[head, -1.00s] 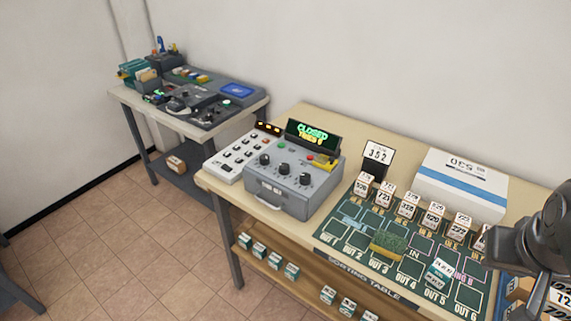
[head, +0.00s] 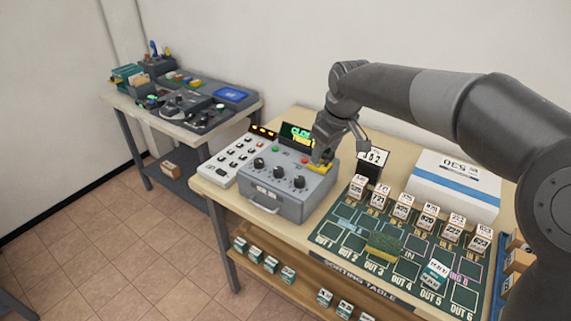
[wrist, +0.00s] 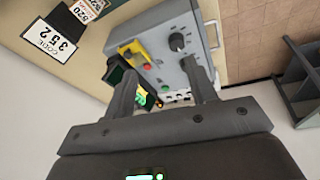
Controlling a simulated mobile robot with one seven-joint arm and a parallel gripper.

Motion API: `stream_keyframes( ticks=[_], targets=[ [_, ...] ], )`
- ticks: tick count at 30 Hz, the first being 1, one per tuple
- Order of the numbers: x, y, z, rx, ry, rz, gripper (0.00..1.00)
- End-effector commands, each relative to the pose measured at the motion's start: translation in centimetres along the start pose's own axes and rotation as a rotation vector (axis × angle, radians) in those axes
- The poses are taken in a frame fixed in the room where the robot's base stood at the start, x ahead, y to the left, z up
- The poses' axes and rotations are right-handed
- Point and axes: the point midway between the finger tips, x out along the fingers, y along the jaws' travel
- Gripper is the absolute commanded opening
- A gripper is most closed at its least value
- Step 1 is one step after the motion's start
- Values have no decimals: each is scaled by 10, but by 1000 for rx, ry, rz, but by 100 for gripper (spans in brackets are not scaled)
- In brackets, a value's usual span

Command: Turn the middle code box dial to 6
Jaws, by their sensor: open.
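The grey code box (head: 262,200) stands on the sorting table with a row of three black dials on its sloped top. The middle dial (head: 278,171) is in plain sight in the head view; its setting is too small to read. My gripper (head: 340,154) is open and empty, above the right back part of the box near the yellow part (head: 320,167) and the display. In the wrist view my gripper (wrist: 165,75) has its fingers apart over the box, with one dial (wrist: 178,42) beyond them. The green display (head: 297,133) is partly hidden by my gripper.
A white keypad (head: 236,157) stands left of the box. Several small numbered boxes, a green mat (head: 350,233) and a white carton (head: 455,184) fill the table's right side. A second table (head: 185,130) stands back left.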

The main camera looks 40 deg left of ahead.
Motion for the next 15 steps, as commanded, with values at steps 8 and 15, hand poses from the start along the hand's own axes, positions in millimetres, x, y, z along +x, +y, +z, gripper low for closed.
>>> stream_keyframes(
  ticks=[8, 15],
  targets=[
    [44, -17, -72, -141, 96, -136, 52],
    [56, -22, -89, -175, 124, -170, 52]
  ],
)
